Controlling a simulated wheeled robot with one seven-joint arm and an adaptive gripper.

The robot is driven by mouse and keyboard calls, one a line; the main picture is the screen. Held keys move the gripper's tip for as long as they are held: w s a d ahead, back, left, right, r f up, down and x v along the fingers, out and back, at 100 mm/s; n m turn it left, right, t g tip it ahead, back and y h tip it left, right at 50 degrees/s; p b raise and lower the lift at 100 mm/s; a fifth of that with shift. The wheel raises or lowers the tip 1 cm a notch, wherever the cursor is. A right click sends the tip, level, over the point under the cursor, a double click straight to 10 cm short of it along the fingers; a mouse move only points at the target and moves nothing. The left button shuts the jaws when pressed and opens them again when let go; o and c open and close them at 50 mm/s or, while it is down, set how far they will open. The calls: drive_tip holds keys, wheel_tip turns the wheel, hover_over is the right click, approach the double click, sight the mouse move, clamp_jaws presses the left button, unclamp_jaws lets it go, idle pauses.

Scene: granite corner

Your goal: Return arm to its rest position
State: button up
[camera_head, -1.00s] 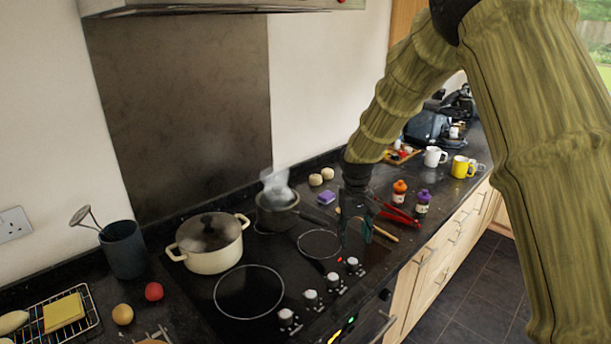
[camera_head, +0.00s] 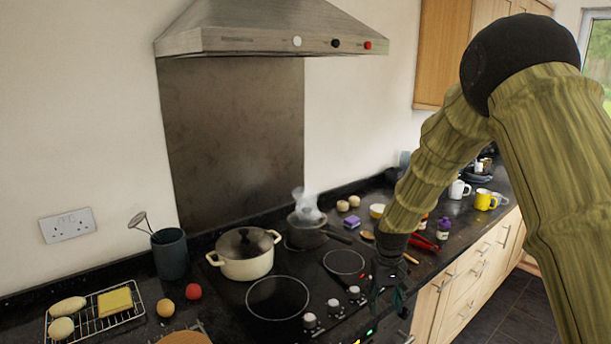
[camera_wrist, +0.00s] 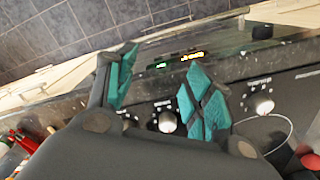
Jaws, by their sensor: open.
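My gripper (camera_head: 388,285) hangs from my arm over the front right corner of the black hob in the head view, close to the control knobs. In the wrist view my gripper (camera_wrist: 160,85) shows two teal-padded fingers spread apart with nothing between them. Behind the fingers are the hob's knobs (camera_wrist: 264,107) and a lit green and yellow display (camera_wrist: 178,60). The arm is bent at a high elbow on the right side of the head view and hides part of the counter behind it.
A cream lidded pot (camera_head: 245,262) and a steaming dark saucepan (camera_head: 306,231) stand on the hob. Red tongs (camera_head: 424,243), a purple-capped bottle (camera_head: 443,228) and mugs (camera_head: 484,200) lie to the right. The extractor hood (camera_head: 250,35) overhangs the hob. The floor at right is clear.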

drive_tip(key=s+f+b, duration=0.1)
drive_tip(key=s+f, duration=2)
drive_tip(key=f, duration=0.3)
drive_tip(key=s+f, duration=0.3)
drive_tip(key=s, duration=0.9)
drive_tip(key=s+d+f+m+b, duration=0.1)
drive_tip(key=s+f, duration=0.3)
drive_tip(key=s, duration=0.9)
drive_tip(key=shift+s+f, duration=0.15)
drive_tip(key=shift+f, duration=0.15)
